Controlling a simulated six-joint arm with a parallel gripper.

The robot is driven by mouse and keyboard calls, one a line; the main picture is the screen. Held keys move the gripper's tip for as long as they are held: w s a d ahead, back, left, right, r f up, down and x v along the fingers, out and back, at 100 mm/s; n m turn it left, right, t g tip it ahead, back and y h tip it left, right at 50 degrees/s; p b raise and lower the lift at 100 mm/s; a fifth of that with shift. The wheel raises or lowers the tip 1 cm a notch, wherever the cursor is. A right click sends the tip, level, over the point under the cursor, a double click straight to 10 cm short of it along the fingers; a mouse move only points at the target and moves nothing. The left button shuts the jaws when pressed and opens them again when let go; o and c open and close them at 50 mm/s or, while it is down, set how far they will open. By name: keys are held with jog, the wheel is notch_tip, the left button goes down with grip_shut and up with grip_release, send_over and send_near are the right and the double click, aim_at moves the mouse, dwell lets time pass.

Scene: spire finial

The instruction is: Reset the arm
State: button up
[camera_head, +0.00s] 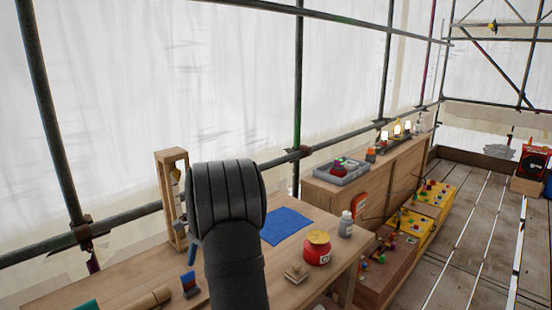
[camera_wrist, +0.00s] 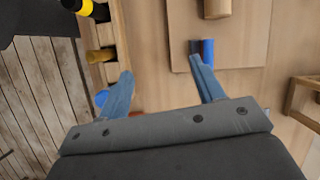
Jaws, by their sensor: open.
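My gripper (camera_wrist: 162,68) shows in the wrist view with its two blue fingers spread wide apart. Nothing is held between them. The fingers are over a wooden bench top (camera_wrist: 150,45). A blue and dark block (camera_wrist: 207,48) lies just beyond the right fingertip; I cannot tell whether they touch. In the head view my dark grey arm rises in front of the bench and hides part of it. The gripper is mostly hidden behind the arm there.
In the head view, a wooden frame (camera_head: 160,190) stands left of my arm. A blue cloth (camera_head: 288,224), a red tin (camera_head: 318,256) and a grey bottle (camera_head: 346,228) are to its right. A grey tray (camera_head: 345,178) sits farther back. Scaffold poles run behind the bench.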

jog(key=w+d+f+n+h, duration=0.1)
jog(key=w+d+n, duration=0.1)
jog(key=d, duration=0.7)
jog(key=w+d+n, duration=0.2)
jog(key=d, duration=0.7)
jog(key=shift+s+d+f+n+g+h, duration=0.25)
jog(key=shift+s+d+f+n, duration=0.4)
jog(key=shift+d+f, duration=0.75)
jog(key=shift+s+d+f+n+h, duration=0.45)
jog(key=shift+s+d+f, duration=0.4)
jog(key=shift+d, duration=0.95)
jog(key=shift+s+d+f+n+g+h, duration=0.2)
jog(key=shift+s+d+f+n, duration=0.45)
jog(key=shift+d+f, duration=0.75)
jog(key=shift+d+r, duration=0.2)
